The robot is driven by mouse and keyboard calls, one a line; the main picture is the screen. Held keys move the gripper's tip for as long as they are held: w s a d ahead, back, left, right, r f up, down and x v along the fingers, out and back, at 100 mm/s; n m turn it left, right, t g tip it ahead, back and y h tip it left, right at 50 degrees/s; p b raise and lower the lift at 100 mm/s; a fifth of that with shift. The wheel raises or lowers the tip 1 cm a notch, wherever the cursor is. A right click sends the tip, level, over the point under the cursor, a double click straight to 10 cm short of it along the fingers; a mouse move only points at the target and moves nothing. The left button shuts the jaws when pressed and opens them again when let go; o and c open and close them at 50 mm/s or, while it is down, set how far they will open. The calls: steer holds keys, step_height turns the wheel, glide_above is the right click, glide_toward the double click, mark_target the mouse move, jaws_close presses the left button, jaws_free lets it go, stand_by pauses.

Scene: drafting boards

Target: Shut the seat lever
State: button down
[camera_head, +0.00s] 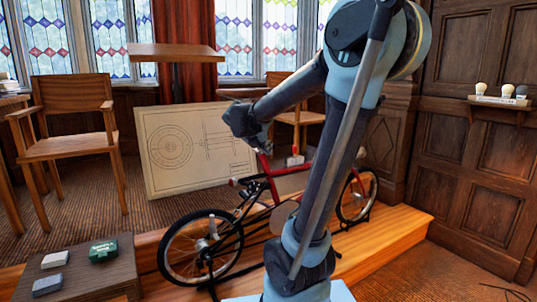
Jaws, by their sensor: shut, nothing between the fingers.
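A red and black bicycle (268,180) stands on the wooden platform behind my arm. One wheel (200,248) is at the left and the other (357,195) at the right. My arm hides the middle of the frame. The seat lever is too small or hidden, and I cannot make it out or tell its position. My gripper (263,146) hangs at the end of my forearm, above the red frame in the picture. It is small and dark and partly hidden by the wrist, shut with nothing in it. I cannot tell whether it touches the bicycle.
A drawing board (194,148) leans behind the bicycle. A wooden chair (75,140) stands at the left. A wall shelf (503,103) is at the right.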

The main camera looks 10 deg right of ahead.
steer(key=shift+s+a+r, duration=0.3)
steer(key=shift+s+r, duration=0.55)
steer(key=shift+r, duration=0.05)
steer(key=s+f+m+g+y, duration=0.2)
steer(key=s+f+m+y, duration=0.1)
steer(key=s+f+m, duration=0.8)
steer(key=s+a+f+m+g+y, duration=0.1)
steer(key=s+f+m+g+y, duration=0.2)
steer(key=s+f+m, duration=0.7)
steer(key=s+m+y, duration=0.1)
steer(key=s+m, duration=0.6)
steer(key=m, duration=0.2)
steer(key=shift+s+a+f+m, duration=0.25)
steer(key=shift+s+f+m, duration=0.1)
steer(key=shift+s+m, duration=0.05)
